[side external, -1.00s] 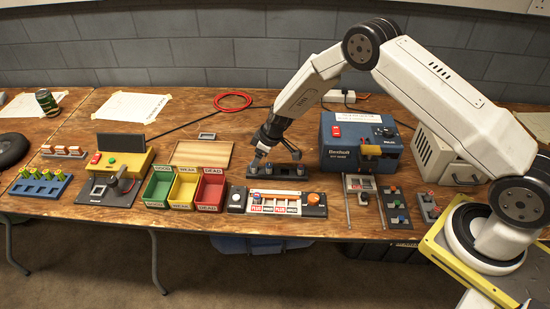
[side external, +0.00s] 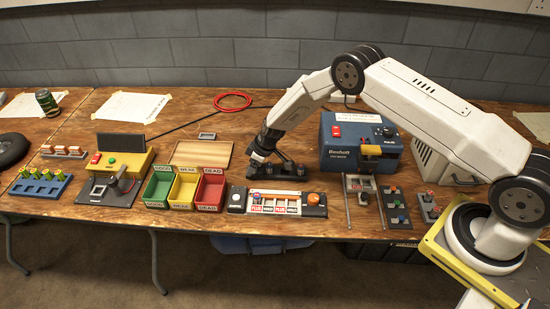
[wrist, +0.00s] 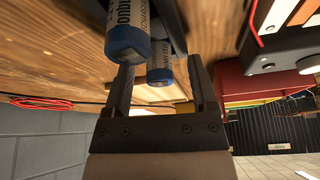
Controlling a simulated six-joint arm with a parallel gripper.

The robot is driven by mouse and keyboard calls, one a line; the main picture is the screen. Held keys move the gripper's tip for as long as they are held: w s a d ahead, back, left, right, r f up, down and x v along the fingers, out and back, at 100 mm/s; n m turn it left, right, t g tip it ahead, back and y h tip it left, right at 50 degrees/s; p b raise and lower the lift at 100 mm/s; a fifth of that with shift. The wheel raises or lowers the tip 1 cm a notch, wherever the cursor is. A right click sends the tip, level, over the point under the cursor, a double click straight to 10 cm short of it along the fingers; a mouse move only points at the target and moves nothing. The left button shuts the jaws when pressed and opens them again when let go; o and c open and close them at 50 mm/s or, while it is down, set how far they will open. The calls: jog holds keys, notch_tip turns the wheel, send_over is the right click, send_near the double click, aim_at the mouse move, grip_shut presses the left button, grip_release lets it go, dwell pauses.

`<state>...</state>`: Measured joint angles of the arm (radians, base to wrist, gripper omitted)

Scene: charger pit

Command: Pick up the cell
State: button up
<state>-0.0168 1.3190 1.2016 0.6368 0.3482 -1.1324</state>
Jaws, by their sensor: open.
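Two blue, white-labelled cells show in the wrist view. The nearer cell (wrist: 127,32) is at top centre, close to my left finger's tip. The other cell (wrist: 160,62) shows between the two fingers, further back. My gripper (wrist: 159,70) is open, with its dark fingers on either side of that second cell; I cannot tell whether they touch it. In the side view my gripper (side external: 257,165) is low over the left part of a dark holder (side external: 282,172). The gripper and small parts hide the cells there.
A panel (side external: 277,202) with an orange knob lies in front of the holder. Green, yellow and red bins (side external: 210,190) stand to the left. A blue machine (side external: 350,150) stands to the right. Bare wood and a red cable loop (side external: 233,94) are behind.

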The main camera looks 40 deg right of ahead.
grip_shut()
jog(key=shift+r, duration=0.15)
dwell(0.4)
jog(key=shift+r, duration=0.8)
jog(key=s+r, duration=1.1)
jog(key=s, duration=0.3)
jog(key=shift+d, duration=0.45)
